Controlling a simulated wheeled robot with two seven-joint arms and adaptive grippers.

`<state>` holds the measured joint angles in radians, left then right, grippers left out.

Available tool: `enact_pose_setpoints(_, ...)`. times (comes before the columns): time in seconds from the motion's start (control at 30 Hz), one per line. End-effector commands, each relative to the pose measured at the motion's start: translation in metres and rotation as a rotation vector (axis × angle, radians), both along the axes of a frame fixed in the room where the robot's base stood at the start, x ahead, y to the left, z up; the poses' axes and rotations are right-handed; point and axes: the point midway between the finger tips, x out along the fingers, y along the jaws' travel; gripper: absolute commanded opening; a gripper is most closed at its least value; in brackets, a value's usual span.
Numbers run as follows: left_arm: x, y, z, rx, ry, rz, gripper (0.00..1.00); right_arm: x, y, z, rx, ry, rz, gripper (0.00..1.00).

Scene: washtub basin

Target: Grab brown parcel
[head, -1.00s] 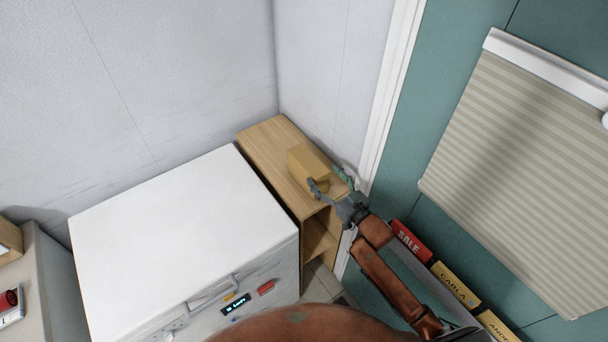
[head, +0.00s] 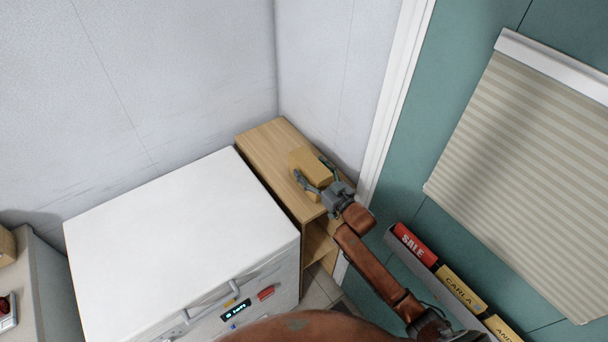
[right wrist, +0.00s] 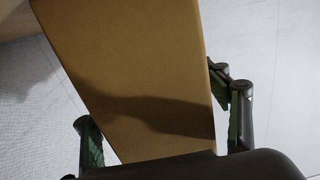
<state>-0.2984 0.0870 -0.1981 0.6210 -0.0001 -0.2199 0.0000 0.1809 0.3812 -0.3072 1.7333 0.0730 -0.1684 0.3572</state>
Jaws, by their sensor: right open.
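The brown parcel (head: 309,165) is a box lying on top of a wooden shelf unit (head: 262,148) in the corner. My right gripper (head: 314,172) is open, with one finger on each side of the parcel's near end. In the right wrist view the parcel (right wrist: 130,70) fills the middle, between the two green-padded fingers (right wrist: 155,125). The right finger is very close to the parcel's edge; I cannot tell whether it touches. The left finger stands a little apart from it. My left gripper is not in view.
A white washing machine (head: 180,235) stands left of the shelf unit, its top clear. Walls close in behind and to the right of the shelf. A rack with a red SALE folder (head: 415,245) and yellow folders (head: 461,289) is at the lower right.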

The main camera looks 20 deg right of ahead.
Motion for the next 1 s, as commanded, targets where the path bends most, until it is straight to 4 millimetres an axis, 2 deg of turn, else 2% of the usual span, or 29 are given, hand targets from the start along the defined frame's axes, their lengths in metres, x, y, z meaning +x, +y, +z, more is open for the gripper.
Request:
enact_pose_setpoints(0.07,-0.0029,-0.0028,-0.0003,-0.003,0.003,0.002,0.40,0.0002,0.0011,0.0004,0.000,0.000,0.001,0.70)
enact_pose_setpoints(0.27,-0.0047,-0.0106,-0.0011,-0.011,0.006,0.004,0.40,0.0002,0.0012,0.0006,0.000,-0.001,0.001,0.56)
enact_pose_setpoints(0.9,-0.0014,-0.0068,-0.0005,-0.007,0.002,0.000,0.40,0.0001,0.0001,0.0000,0.001,0.000,0.000,0.12)
enact_pose_setpoints(1.0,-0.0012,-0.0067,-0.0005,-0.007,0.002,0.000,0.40,0.0003,0.0004,0.0019,0.001,-0.004,0.001,0.11)
